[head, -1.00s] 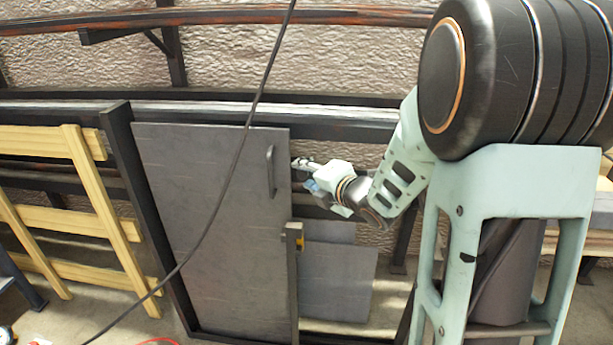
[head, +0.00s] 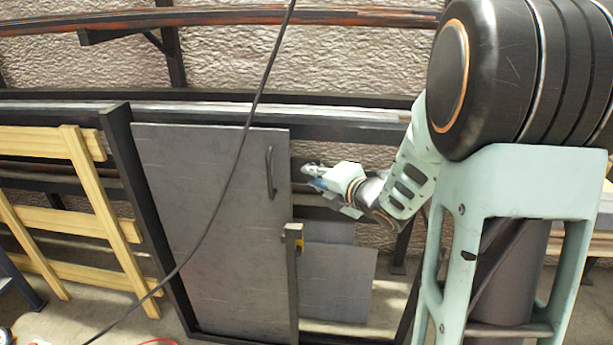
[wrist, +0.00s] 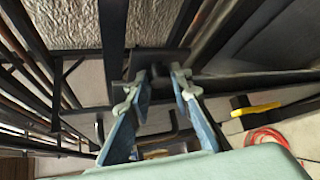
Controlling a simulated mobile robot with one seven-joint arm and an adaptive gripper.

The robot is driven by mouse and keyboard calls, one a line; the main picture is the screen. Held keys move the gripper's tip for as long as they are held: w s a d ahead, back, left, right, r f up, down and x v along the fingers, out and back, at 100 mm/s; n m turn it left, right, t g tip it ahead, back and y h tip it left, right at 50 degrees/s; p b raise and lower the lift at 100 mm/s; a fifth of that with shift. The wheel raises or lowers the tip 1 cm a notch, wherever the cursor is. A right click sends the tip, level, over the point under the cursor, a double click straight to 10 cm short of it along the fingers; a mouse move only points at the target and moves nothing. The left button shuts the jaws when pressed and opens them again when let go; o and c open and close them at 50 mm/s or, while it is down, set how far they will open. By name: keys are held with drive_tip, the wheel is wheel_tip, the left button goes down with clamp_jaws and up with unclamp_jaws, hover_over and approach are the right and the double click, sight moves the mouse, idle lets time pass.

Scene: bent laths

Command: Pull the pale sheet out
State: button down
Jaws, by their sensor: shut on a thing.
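A large grey sheet (head: 205,235) with a dark handle (head: 270,173) stands upright in a dark frame, left of my gripper. A smaller grey sheet (head: 338,285) stands lower right of it. I cannot tell which one is the pale sheet. My gripper (head: 308,170) is just right of the large sheet's right edge, apart from its handle. In the wrist view, my gripper's fingertips (wrist: 160,74) are on either side of a small dark piece. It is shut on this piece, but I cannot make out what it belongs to.
Dark frame posts (head: 150,220) and rails (head: 350,125) surround the sheets. A short post (head: 293,280) with a yellow part stands at the large sheet's lower right. A black cable (head: 228,180) hangs across the view. Yellow wooden laths (head: 98,180) stand left. A red cord (wrist: 265,140) lies on the floor.

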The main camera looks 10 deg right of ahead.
drive_tip(key=s+d, duration=0.3)
drive_tip(key=d, duration=0.5)
drive_tip(key=s+d, duration=0.2)
drive_tip(key=d, duration=0.7)
drive_tip(key=shift+s+d, duration=0.25)
drive_tip(key=shift+s, duration=0.15)
drive_tip(key=c, duration=1.7)
unclamp_jaws()
drive_tip(key=shift+c, duration=0.2)
drive_tip(key=shift+a, duration=0.1)
drive_tip(key=v, duration=1.2)
